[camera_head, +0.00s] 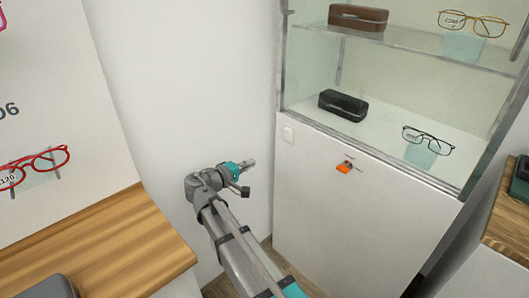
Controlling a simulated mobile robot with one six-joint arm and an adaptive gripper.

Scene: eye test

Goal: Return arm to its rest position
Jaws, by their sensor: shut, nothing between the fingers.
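My arm reaches up from the bottom of the head view and bends at a grey joint near the white wall. My gripper (251,162) is at its end, past a teal band, and points right toward the cabinet. It is small in the picture; it is shut with nothing in it. It appears apart from the wall and the cabinet.
A glass-fronted white cabinet (345,215) stands at the right, with an orange-tagged key (344,168) at its lock. Inside are a black case (343,104), a brown case (358,17) and glasses (428,140). A wooden counter (120,245) is at the left, below red glasses (35,165).

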